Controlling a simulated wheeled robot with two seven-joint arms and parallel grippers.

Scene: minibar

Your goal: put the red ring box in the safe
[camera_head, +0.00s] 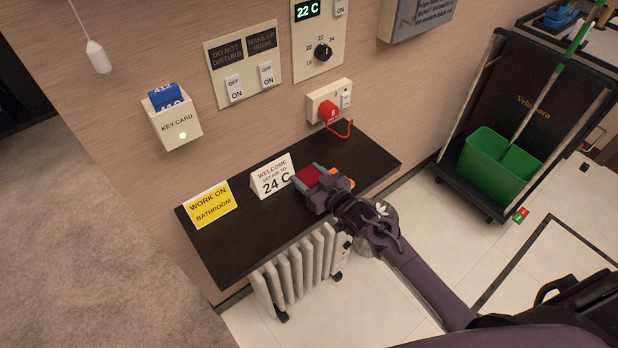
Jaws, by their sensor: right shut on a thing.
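The red ring box (308,176) is a small red block at the middle of the dark wall shelf (240,245). My right gripper (318,184) comes in from the lower right and is shut on it, just above or at the shelf top; I cannot tell if the box touches the shelf. The grey fingers hide part of the box. No safe that I can make out is in view. My left gripper is not in view.
A white welcome card (272,176) stands close left of the gripper, and a yellow bathroom sign (210,205) is further left. A red plug (328,112) with a cord is in the wall socket behind. A white radiator (295,270) stands below. A cart with a green bucket (497,160) is right.

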